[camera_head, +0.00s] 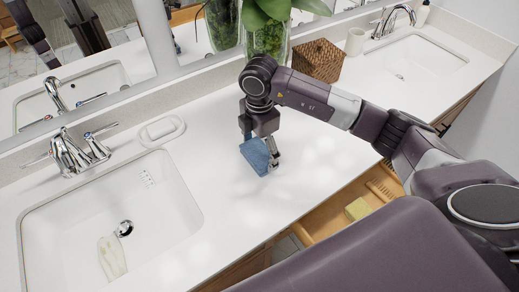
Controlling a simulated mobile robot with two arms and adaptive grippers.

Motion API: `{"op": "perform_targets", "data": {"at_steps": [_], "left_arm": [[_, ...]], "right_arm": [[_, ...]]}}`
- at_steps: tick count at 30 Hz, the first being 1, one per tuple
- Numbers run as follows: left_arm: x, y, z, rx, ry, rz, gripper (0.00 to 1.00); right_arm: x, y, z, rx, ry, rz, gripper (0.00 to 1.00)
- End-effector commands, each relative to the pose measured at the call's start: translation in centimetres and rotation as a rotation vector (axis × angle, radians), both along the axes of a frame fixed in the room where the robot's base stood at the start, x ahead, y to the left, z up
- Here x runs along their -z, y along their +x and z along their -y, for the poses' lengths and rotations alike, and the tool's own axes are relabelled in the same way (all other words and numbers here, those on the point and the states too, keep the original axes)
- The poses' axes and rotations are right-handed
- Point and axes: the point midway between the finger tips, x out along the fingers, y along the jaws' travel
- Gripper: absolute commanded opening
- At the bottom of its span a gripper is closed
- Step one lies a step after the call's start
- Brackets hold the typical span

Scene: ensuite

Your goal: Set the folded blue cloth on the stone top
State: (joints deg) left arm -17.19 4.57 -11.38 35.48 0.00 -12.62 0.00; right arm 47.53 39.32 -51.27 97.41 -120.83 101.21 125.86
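My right gripper (259,143) points down over the white stone top (222,190), to the right of the left sink. It is shut on the folded blue cloth (254,156), which hangs tilted between the fingers. The cloth's lower edge is close to the stone top, and I cannot tell whether it touches. My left gripper is not in view.
A sink with a chrome faucet (75,152) lies at left, with a pale cloth-like item (111,258) inside. A soap dish (161,131), a glass vase (268,40) and a woven box (316,61) stand along the back. An open drawer (330,222) juts out in front.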

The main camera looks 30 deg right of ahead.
Motion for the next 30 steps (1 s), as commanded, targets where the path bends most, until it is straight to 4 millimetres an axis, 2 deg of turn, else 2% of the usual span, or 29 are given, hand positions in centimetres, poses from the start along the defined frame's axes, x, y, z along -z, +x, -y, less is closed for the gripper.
{"op": "perform_targets", "data": {"at_steps": [1,4,11,16,20,30], "left_arm": [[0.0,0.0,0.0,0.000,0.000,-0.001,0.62],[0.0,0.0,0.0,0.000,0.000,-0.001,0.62],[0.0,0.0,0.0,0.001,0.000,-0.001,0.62],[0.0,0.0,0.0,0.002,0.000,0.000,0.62],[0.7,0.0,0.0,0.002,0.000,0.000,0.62],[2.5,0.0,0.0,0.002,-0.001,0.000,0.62]], "right_arm": [[0.0,0.0,0.0,0.000,0.000,0.000,0.88],[0.0,0.0,0.0,0.000,0.000,0.000,0.96],[-0.1,0.0,0.0,0.000,0.000,0.000,0.96],[-0.8,0.1,0.0,0.000,0.001,0.003,0.96],[-2.9,0.2,0.0,-0.001,0.001,0.006,0.96],[-10.3,0.1,-0.1,-0.001,0.002,0.006,0.96]]}}
